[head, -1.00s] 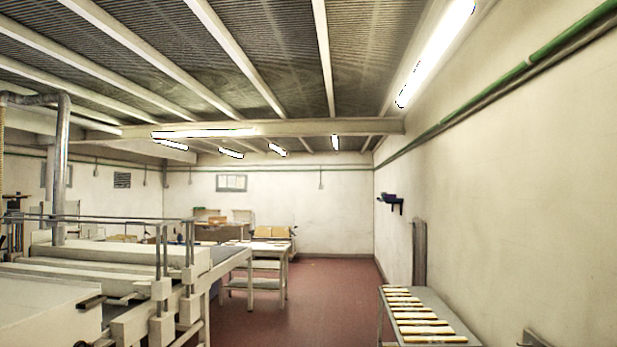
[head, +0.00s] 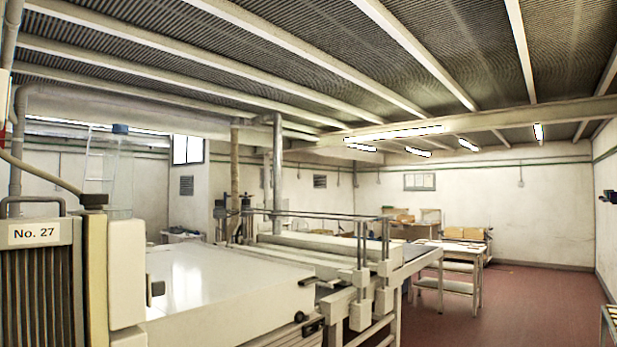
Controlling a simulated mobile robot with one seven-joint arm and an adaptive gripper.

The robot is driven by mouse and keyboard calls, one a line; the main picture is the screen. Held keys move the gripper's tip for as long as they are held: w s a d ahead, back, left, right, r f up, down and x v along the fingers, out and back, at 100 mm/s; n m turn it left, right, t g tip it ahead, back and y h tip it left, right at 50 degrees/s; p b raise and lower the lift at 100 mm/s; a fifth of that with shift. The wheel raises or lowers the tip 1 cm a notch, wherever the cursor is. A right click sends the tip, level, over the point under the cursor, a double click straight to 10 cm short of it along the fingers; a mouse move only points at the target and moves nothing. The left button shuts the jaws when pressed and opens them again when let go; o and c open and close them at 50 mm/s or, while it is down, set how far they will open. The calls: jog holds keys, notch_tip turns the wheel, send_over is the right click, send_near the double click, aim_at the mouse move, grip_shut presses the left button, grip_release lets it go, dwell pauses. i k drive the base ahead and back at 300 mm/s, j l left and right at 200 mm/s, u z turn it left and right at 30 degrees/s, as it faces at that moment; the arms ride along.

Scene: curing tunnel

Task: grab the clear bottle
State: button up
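A clear bottle (head: 120,172) with a blue cap stands upright at the left of the head view. It is see-through, and the wall shows through it. Its lower end is near the top of the pale machine part beside the grey cabinet marked "No. 27" (head: 36,234). I cannot tell exactly what it rests on. My gripper is not in view.
A long white machine (head: 225,285) with rails and rollers fills the left and middle. A table (head: 458,286) with a lower shelf stands farther back. Red floor (head: 520,310) is open at the right.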

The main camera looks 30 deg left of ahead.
aim_at(118, 161)
jog(key=u, duration=2.35)
